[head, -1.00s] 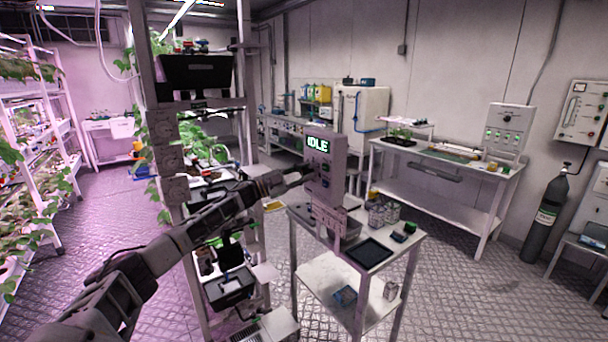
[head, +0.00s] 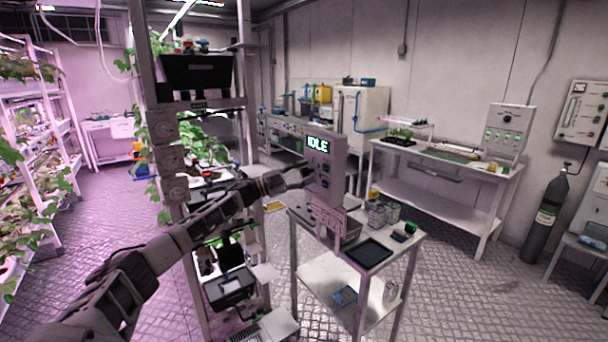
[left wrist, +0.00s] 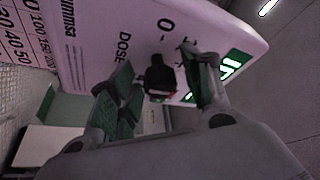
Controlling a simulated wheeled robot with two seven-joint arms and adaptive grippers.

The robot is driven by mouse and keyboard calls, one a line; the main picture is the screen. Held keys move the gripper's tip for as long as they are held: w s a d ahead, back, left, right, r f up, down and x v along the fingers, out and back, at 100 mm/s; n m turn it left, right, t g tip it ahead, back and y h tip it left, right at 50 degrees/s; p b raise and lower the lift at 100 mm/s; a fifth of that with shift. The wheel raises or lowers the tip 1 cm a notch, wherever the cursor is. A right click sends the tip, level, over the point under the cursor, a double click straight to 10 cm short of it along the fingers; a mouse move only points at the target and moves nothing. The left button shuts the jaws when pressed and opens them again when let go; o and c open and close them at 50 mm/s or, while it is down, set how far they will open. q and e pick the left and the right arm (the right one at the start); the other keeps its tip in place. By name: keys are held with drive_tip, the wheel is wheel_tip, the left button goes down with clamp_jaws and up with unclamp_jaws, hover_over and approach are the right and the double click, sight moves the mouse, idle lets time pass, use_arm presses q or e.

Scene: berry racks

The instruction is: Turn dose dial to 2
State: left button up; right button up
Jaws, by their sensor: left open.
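The dose dial is a black knob (left wrist: 160,80) on a pale panel (left wrist: 95,45), seen in the left wrist view beside the word "DOSE" and a "0". A further mark by the "0" is partly cut off, and I cannot tell for sure which number the knob points to. My left gripper (left wrist: 163,88) is open, its green-padded fingers on either side of the knob; I cannot tell if they touch it. In the head view the left gripper (head: 302,177) is at the left side of the control box (head: 325,168), whose screen reads "IDLE". My right gripper is not in view.
The box stands above a small white cart (head: 335,275) holding a dark flat tray (head: 368,254) and small containers. The floor right of the cart is open.

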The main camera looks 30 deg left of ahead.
use_arm(q)
drive_tip(key=v, duration=1.2)
idle(0.9)
idle(0.7)
